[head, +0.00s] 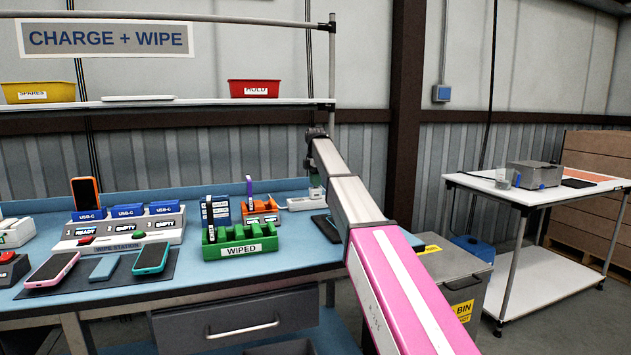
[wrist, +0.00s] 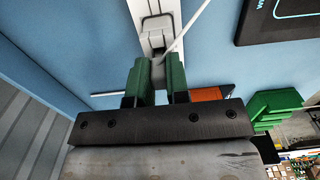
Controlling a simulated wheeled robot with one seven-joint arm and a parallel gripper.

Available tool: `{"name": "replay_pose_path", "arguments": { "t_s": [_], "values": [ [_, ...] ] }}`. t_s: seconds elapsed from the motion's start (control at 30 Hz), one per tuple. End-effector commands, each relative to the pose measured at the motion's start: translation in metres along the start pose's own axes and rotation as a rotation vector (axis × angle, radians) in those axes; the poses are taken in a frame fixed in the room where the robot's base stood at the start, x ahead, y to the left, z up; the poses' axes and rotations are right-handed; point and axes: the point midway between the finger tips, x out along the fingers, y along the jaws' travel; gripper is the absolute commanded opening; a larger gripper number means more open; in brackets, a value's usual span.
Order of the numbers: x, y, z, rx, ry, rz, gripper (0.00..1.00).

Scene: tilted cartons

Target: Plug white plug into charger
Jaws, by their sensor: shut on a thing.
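My gripper (head: 316,188) is at the back of the blue bench, low over a white power strip (head: 298,204). In the wrist view my gripper's green fingers (wrist: 157,68) are shut on a small pale plug (wrist: 158,72), mostly hidden between them. A thin white cable (wrist: 188,27) runs up and right from the fingertips. The power strip (wrist: 147,8) extends ahead of the fingers, with a dark-edged socket (wrist: 157,27) just beyond the tips. I cannot tell whether the plug touches or sits in the strip. No part is clearly labelled charger.
A dark tablet (wrist: 285,18) lies right of the strip. The green WIPED rack (head: 238,241) and an orange holder (head: 262,217) stand close to the left. The wipe station (head: 118,234) is farther left. A shelf (head: 220,105) runs above the bench.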

Motion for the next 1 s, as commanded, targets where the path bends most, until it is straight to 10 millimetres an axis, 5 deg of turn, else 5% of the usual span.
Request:
{"name": "replay_pose_path", "arguments": {
  "t_s": [1.0],
  "values": [
    [0.0101,-0.0002,0.0,0.0,0.0,0.0,0.0]
  ]
}}
